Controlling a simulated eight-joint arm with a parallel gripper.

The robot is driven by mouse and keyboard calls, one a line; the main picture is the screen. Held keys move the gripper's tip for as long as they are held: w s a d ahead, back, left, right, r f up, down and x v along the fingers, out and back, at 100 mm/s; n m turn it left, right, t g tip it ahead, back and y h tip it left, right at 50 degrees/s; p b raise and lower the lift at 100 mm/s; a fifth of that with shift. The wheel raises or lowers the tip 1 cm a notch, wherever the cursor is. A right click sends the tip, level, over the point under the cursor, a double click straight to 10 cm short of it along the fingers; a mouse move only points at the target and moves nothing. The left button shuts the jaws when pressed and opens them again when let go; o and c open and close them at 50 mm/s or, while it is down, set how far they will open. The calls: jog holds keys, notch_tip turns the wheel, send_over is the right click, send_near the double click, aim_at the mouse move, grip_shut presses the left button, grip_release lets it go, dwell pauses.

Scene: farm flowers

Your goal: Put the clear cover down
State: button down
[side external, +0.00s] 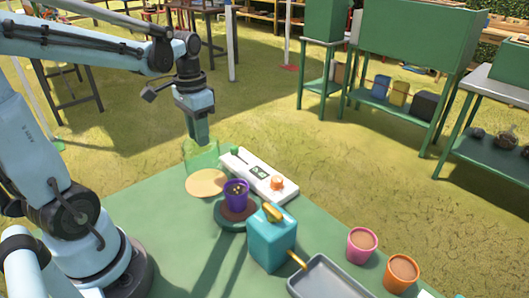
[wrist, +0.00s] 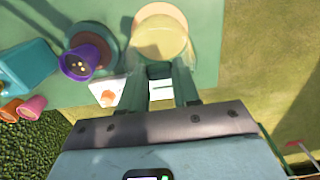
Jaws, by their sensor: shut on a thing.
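My gripper (side external: 202,139) points down above the green table and is shut on the clear cover (side external: 202,154), a see-through, green-tinted cylinder. The cover is upright and hangs just behind a round tan disc (side external: 206,184), near its far edge. I cannot tell whether its lower rim touches anything. In the wrist view, my gripper's fingertips (wrist: 160,72) are close together at the cover's near edge. The cover overlaps the tan disc (wrist: 160,12) there, and its outline is faint.
A purple pot (side external: 236,194) stands on a dark green round base (side external: 224,221) beside the disc. A white panel (side external: 265,179) with a display and orange knob lies to the right. A teal box (side external: 267,247), grey tray (side external: 328,281), pink pot (side external: 361,244) and orange pot (side external: 401,272) are nearer.

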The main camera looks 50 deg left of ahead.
jog(key=shift+f, duration=2.2)
jog(key=shift+f, duration=0.15)
jog(key=c, duration=0.8)
grip_release()
notch_tip(320, 180, up, 12)
jog(key=shift+d, duration=0.15)
jog(key=d+f+t, duration=0.2)
jog(key=d, duration=0.2)
jog(key=d+f+t, duration=0.2)
jog(key=d, duration=0.2)
jog(key=d+f+t, duration=0.2)
jog(key=d+t, duration=0.1)
jog(key=d, duration=0.1)
jog(key=shift+d+f, duration=0.15)
